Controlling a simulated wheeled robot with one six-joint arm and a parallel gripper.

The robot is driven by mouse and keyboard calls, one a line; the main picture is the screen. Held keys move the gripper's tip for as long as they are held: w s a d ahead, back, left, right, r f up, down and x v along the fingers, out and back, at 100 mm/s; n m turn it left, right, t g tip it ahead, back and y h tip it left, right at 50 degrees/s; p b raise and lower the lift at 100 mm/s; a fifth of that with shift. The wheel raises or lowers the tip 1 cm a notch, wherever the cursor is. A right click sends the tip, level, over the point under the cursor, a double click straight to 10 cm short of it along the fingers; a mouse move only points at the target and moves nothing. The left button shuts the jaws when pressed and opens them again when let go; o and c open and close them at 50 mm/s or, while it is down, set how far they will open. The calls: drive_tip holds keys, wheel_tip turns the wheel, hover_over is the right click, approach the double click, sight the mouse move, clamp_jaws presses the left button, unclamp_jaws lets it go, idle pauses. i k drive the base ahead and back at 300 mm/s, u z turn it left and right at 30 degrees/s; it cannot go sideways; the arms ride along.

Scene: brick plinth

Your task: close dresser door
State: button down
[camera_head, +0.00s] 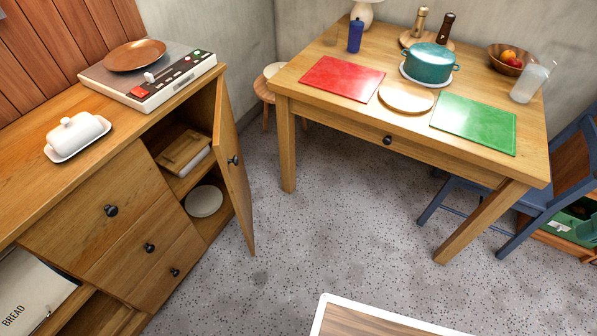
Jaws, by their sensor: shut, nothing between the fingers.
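The wooden dresser (70,200) stands along the left wall. Its door (234,170) is hinged at the dresser's right end and stands open, swung out over the floor. A dark round knob (234,160) is on the door. The open compartment shows a wooden board or box (184,150) on the upper shelf and a pale plate (204,201) below. Three drawers with dark knobs, left of the opening, look shut. My gripper is not in view.
A wooden table (400,135) with mats, a teal pot (428,62) and a bowl stands at the back right. A stool (264,88) is behind its left leg, a blue chair (560,190) at its right. Speckled floor (330,240) between dresser and table is clear.

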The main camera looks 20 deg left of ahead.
sight(226, 147)
drive_tip(key=z, duration=0.15)
drive_tip(key=i, duration=1.35)
drive_tip(key=u, duration=1.7)
drive_tip(key=k, duration=0.75)
drive_tip(key=u, duration=0.95)
drive_tip(key=i, duration=0.5)
drive_tip(key=u, duration=0.05)
